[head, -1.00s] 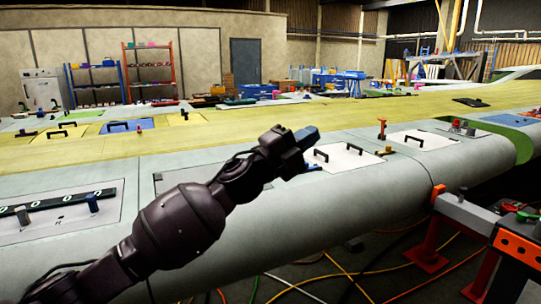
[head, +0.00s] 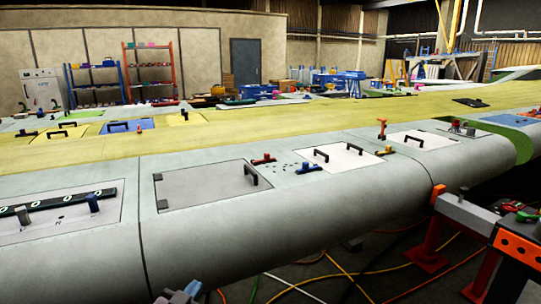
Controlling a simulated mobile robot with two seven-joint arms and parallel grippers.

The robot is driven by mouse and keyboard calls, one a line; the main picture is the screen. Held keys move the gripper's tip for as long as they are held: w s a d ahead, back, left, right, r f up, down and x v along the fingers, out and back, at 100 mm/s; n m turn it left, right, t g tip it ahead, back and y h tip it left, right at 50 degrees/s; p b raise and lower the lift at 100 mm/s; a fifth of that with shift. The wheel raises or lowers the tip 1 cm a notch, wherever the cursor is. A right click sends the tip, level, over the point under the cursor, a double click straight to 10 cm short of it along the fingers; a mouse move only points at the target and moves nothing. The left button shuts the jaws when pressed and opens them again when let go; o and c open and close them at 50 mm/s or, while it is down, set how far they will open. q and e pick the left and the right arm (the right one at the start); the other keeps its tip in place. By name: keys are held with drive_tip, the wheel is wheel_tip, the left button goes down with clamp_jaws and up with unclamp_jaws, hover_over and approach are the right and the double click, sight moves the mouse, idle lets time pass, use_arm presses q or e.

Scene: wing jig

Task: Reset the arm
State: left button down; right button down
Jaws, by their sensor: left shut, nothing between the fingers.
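My left gripper (head: 183,291) shows only as a small grey-blue tip at the bottom edge of the head view, left of centre. It is shut and empty, low in front of the wing's near edge and apart from the panels. The rest of my left arm is out of the picture. My right gripper is not in view.
The long wing (head: 330,205) crosses the view. Cables lie on the floor.

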use_arm(q)
drive_tip(key=s+a+f+n+g+y, duration=0.2)
drive_tip(key=s+a+f, duration=0.3)
drive_tip(key=s+f, duration=0.4)
drive_tip(key=s+a+f+n+g+y, duration=0.2)
drive_tip(key=s+a+f, duration=0.3)
drive_tip(key=s+f, duration=0.5)
drive_tip(key=s+g, duration=0.1)
drive_tip(key=s, duration=0.4)
drive_tip(key=shift+s+a+f+n+y, duration=0.15)
drive_tip(key=shift+a+f+n+y, duration=0.15)
drive_tip(key=shift+a, duration=0.05)
